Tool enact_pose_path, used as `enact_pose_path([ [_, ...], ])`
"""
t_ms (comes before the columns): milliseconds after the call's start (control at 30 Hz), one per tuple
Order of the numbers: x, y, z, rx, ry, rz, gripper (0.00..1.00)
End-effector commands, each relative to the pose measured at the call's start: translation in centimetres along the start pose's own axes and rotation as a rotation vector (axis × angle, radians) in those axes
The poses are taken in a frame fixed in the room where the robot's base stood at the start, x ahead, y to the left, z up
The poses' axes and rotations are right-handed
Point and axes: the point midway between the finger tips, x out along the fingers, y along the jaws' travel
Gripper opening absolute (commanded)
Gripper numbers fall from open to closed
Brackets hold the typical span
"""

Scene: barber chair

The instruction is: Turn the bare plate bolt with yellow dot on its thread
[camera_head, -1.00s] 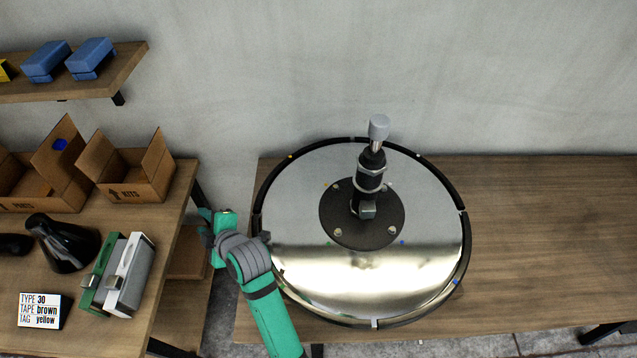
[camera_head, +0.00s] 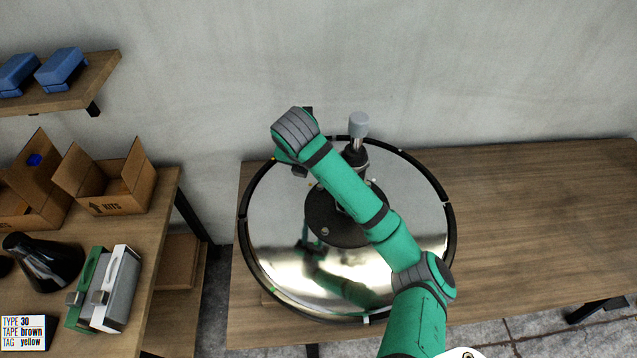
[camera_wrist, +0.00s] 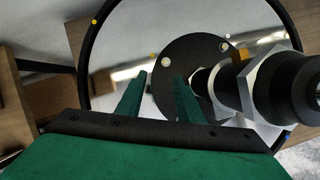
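The round dark plate (camera_head: 322,222) sits at the centre of the shiny disc and also shows in the wrist view (camera_wrist: 190,52). A bolt (camera_head: 325,231) shows at its front left in the head view. In the wrist view a pale bolt (camera_wrist: 223,47) shows near the plate's edge. A yellow dot (camera_wrist: 151,55) lies just beside the plate there; I cannot see a bolt's thread at it. My gripper (camera_wrist: 160,80) is open and empty, its two green fingers apart over the plate's edge. In the head view my wrist mostly hides it.
A black post with metal nuts (camera_wrist: 258,84) rises from the plate, close right of my fingers; its grey knob (camera_head: 359,125) stands up behind my arm. The shiny disc (camera_head: 270,230) has a dark rim with coloured dots. Bare table (camera_head: 530,220) lies to the right. A card (camera_head: 25,333) reads "TAG yellow".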

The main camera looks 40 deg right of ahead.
Motion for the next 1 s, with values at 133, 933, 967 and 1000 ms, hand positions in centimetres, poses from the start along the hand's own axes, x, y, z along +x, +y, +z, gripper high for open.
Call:
enact_pose_path([
  [133, 0.1, -1.1, 0.5, -0.019, 0.001, -0.032, 0.34],
  [933, 5.9, -0.7, 0.4, -0.020, 0.000, -0.021, 0.34],
  [967, 6.0, -0.6, 0.4, -0.021, 0.000, -0.020, 0.34],
  [1000, 6.3, -0.6, 0.5, -0.019, -0.001, -0.020, 0.34],
])
